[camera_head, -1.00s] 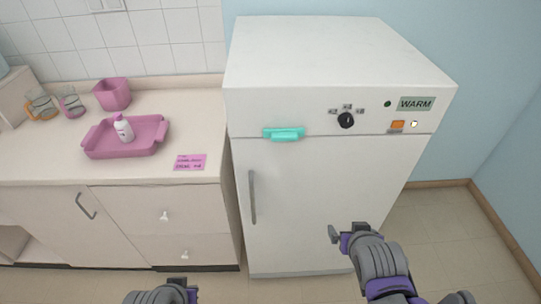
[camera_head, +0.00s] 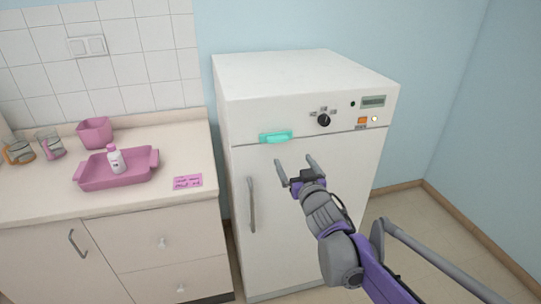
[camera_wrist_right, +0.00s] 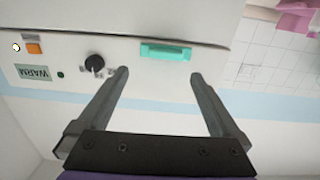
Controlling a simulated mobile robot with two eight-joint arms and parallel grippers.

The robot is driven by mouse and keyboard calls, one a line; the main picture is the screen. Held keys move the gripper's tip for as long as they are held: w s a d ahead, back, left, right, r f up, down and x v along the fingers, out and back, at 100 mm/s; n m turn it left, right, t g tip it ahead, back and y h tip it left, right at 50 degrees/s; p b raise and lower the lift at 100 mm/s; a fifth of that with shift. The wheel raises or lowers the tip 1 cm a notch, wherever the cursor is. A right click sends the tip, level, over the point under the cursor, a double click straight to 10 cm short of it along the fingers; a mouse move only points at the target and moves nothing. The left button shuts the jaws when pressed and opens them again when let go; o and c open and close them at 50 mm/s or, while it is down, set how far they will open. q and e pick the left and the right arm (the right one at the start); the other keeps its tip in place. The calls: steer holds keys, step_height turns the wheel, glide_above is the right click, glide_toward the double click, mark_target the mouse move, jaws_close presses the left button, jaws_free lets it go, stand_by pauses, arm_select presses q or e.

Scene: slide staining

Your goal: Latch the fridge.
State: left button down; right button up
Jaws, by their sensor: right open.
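The white fridge (camera_head: 300,190) stands against the blue wall with its door closed against the body. Its turquoise latch (camera_head: 276,137) sits at the top left of the door, at the seam below the control panel. The latch also shows in the right wrist view (camera_wrist_right: 166,51), lying beyond and between the two fingertips. My right gripper (camera_head: 297,168) is open and empty, in front of the door, below and to the right of the latch, apart from it. Whether the latch is engaged is too small to tell. My left gripper is out of view.
The door has a grey vertical handle (camera_head: 251,205). A black knob (camera_head: 323,120) and an orange switch (camera_head: 362,121) are on the panel. A counter at left holds a pink tray (camera_head: 90,183) with a white bottle (camera_head: 116,158). Floor is free at right.

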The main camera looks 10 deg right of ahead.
mark_target(279, 141)
steer(key=shift+y, duration=0.3)
steer(key=w, duration=0.7)
steer(key=w+a+p, duration=0.1)
steer(key=w, duration=0.3)
steer(key=shift+w+a, duration=0.1)
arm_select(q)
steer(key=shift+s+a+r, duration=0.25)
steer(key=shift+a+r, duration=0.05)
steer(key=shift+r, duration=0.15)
arm_select(e)
steer(key=c, duration=1.1)
steer(key=shift+o, duration=0.2)
steer(key=shift+n, duration=0.3)
